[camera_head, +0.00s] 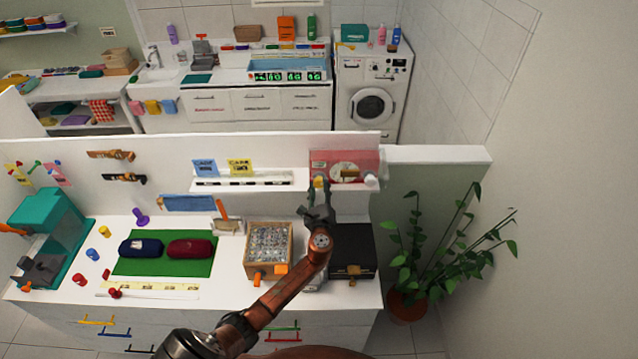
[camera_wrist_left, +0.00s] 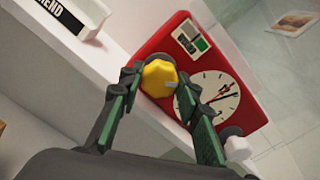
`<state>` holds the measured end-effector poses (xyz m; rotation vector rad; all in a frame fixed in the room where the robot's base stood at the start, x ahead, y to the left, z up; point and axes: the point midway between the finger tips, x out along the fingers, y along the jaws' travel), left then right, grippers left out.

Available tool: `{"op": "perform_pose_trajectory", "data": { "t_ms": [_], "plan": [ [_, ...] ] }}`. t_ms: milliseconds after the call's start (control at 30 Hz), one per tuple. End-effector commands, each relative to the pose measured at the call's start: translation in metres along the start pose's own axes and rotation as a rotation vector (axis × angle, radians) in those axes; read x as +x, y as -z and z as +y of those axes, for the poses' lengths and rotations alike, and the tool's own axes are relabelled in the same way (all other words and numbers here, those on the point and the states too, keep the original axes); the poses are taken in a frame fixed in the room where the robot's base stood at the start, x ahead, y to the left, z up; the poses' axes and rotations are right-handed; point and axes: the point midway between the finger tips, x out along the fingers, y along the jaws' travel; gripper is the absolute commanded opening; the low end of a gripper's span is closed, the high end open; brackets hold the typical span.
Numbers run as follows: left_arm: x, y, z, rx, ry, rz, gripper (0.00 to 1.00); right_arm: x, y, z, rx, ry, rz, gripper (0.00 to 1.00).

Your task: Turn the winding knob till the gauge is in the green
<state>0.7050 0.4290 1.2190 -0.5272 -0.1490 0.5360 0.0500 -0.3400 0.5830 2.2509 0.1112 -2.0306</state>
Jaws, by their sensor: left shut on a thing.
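A red clock box (camera_head: 318,158) stands on the white ledge above the counter. In the left wrist view the red box (camera_wrist_left: 160,43) shows a round cream dial (camera_wrist_left: 222,92) with dark hands. A small gauge (camera_wrist_left: 190,38) above it has light, dark and green parts; I cannot tell its reading. The yellow winding knob (camera_wrist_left: 158,76) with a pale mark sits on the box's front. My left gripper (camera_head: 319,190) is shut on this knob, one finger on each side. A pale knob (camera_wrist_left: 238,148) sits further along the box. My right gripper is not in view.
Below my left arm are a wooden tray of small clear pieces (camera_head: 268,240) and a black box (camera_head: 352,241). A potted plant (camera_head: 408,302) stands right of the counter. A sign strip (camera_head: 240,180) is left of the red box.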

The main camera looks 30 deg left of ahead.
Motion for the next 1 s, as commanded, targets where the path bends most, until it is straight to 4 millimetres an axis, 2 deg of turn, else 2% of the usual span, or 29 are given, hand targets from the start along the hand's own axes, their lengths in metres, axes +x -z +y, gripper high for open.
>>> {"op": "perform_pose_trajectory", "data": {
  "t_ms": [100, 333, 700, 1000],
  "plan": [
    [-0.001, 0.001, 0.0, 0.113, -0.001, 0.005, 0.07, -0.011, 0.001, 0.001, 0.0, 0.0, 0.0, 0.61],
    [-0.001, 0.002, 0.001, 0.33, 0.0, 0.005, 0.07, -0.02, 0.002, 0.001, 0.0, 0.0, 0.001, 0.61],
    [-0.001, 0.004, 0.001, 0.648, 0.001, 0.006, 0.07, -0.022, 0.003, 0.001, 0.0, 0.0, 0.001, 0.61],
    [-0.001, 0.004, 0.001, 0.808, 0.001, 0.006, 0.07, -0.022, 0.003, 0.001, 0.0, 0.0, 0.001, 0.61]
  ]
}}
